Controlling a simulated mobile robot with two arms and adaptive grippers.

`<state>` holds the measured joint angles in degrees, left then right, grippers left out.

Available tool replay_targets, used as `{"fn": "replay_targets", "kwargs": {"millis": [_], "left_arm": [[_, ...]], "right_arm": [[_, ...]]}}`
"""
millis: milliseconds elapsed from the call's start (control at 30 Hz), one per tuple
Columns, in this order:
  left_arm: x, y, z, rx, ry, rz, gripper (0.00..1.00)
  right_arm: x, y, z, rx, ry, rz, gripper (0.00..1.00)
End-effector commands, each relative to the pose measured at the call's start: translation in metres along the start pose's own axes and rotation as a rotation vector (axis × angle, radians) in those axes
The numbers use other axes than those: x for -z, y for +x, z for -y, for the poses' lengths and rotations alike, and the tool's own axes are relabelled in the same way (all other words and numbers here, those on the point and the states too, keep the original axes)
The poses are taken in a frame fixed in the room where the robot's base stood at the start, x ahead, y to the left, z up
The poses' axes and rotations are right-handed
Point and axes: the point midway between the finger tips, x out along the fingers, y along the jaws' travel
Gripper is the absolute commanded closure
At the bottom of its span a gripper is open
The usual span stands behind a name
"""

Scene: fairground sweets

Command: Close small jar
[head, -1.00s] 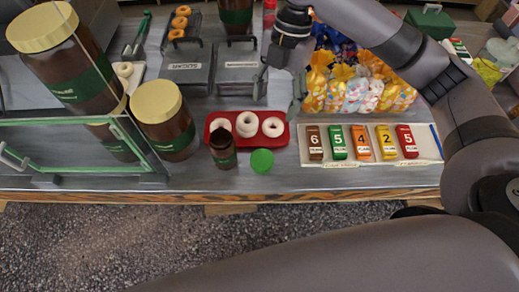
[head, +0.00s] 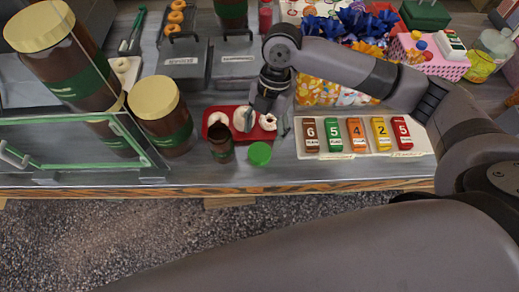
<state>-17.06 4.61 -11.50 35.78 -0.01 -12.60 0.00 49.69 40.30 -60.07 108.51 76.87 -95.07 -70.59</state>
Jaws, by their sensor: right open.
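The small jar (head: 221,145), dark brown with a green label, stands upright and open-topped near the counter's front edge. A round green lid (head: 260,154) lies flat on the counter just right of it, apart from it. My right gripper (head: 267,122) is open and points down. Its fingers are over the right part of a red tray, behind the lid and to the right of the jar. Nothing shows between its fingers. My left gripper is not in view.
The red tray (head: 210,113) holds white doughnuts, partly hidden by my gripper. Large brown jars with cream lids (head: 155,97) and a glass case (head: 80,146) stand left. Numbered bars lie on a pale board (head: 420,145) at right. The front counter strip is clear.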

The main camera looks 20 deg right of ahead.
Motion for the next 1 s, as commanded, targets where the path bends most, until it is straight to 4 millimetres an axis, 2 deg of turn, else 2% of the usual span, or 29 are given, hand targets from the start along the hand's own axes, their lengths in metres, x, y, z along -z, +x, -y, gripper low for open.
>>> {"fn": "replay_targets", "kwargs": {"millis": [100,433,800,1000], "left_arm": [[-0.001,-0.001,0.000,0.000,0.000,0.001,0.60],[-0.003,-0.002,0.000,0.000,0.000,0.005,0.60],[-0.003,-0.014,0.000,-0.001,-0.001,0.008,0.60],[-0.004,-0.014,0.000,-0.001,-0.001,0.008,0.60]], "right_arm": [[0.000,0.006,0.000,0.000,0.000,0.000,0.39],[0.000,0.008,0.000,0.001,0.000,0.000,0.39],[0.001,0.055,0.002,0.002,0.000,-0.001,0.39],[0.001,0.059,0.002,0.000,-0.001,0.001,0.39]]}}
